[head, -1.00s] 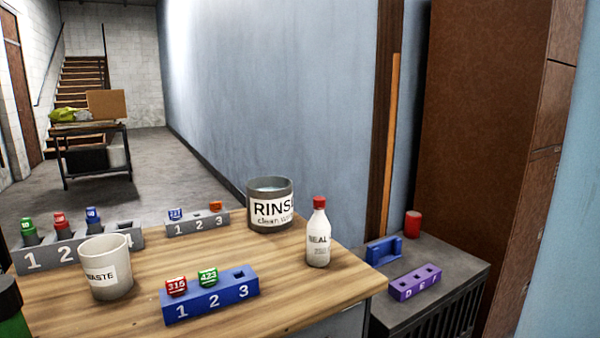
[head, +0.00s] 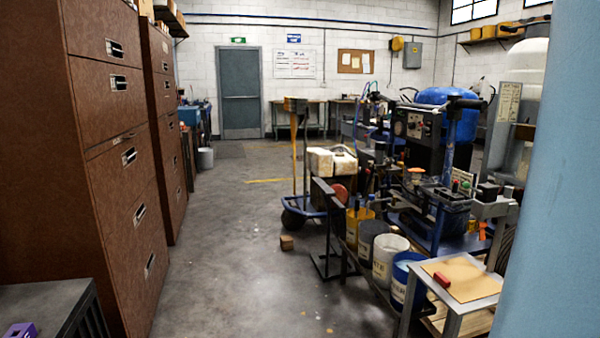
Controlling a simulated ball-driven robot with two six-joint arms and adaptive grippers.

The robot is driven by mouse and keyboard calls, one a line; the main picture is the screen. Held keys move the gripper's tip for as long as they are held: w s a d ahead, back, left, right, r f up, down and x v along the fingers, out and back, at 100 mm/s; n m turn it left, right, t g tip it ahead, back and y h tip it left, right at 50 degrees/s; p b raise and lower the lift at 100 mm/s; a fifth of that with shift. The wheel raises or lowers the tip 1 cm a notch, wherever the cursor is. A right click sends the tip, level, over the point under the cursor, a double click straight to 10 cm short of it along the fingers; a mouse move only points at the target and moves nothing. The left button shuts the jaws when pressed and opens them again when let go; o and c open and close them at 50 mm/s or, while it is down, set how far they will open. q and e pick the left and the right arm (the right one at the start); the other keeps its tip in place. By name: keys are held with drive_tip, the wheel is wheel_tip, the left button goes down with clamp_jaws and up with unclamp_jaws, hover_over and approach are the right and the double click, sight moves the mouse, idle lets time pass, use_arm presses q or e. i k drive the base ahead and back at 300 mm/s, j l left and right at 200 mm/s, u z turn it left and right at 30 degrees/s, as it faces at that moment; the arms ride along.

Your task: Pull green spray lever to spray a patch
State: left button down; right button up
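A cluttered machine stands right of centre in the head view, with a blue frame (head: 440,228), a dark control panel (head: 416,125) and a blue tank (head: 446,97). It may be the line striper, but I cannot be sure. Small red and green parts (head: 461,186) show on its near side, too small to tell whether one is the green spray lever. Neither of my grippers is in view.
Brown drawer cabinets (head: 125,150) line the left. Several buckets (head: 386,258) and a small table (head: 462,278) stand at front right. A light blue wall edge (head: 555,200) blocks the far right.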

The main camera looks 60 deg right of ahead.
sight(466, 185)
drive_tip(key=z, duration=2.85)
drive_tip(key=i+l, duration=1.15)
drive_tip(key=l, duration=0.15)
drive_tip(key=u, duration=1.25)
